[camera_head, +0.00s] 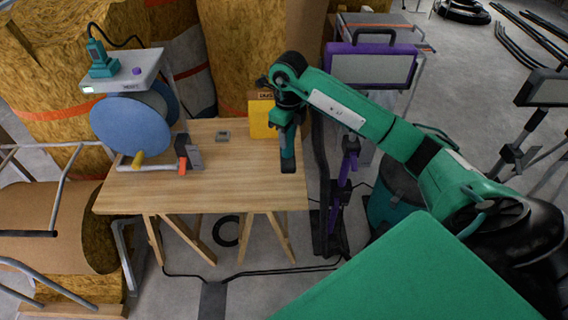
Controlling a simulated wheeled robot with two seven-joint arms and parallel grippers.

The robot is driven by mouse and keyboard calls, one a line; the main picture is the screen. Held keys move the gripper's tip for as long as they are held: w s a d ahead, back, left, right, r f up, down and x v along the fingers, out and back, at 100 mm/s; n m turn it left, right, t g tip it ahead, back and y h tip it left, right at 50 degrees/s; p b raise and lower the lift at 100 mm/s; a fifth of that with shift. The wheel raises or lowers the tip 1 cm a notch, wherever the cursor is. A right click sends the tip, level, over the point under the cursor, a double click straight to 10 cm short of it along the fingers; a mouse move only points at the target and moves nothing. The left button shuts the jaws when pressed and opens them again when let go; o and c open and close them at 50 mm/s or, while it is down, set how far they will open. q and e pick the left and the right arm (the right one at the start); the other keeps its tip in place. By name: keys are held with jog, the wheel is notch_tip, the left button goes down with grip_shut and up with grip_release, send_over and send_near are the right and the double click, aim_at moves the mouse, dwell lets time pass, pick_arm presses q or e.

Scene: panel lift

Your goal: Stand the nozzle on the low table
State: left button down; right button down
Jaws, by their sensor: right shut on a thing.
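The low wooden table (215,190) stands on trestle legs left of centre, its top mostly bare. My right arm reaches in from the right, and my right gripper (286,127) points down over the table's right end. It is shut on a narrow teal and dark piece, which I take to be the nozzle (287,152). The nozzle hangs roughly upright with a dark lower end. I cannot tell whether that end touches the tabletop. The gripper's fingers are small and partly hidden by the wrist. My left gripper is out of view.
A yellow board (261,117) is at the table's back right, close behind my gripper. A blue reel (130,125) and purple stand (340,190) flank the table. The front middle is clear.

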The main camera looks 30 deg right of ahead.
aim_at(287, 154)
notch_tip(287, 154, down, 6)
jog(key=shift+s+f, duration=0.1)
jog(key=shift+f, duration=0.65)
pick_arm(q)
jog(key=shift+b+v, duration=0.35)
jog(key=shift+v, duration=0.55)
pick_arm(e)
notch_tip(287, 154, down, 4)
jog(key=shift+f, duration=0.15)
jog(key=shift+f, duration=0.1)
jog(key=c, duration=1)
grip_release()
jog(key=shift+c, duration=0.2)
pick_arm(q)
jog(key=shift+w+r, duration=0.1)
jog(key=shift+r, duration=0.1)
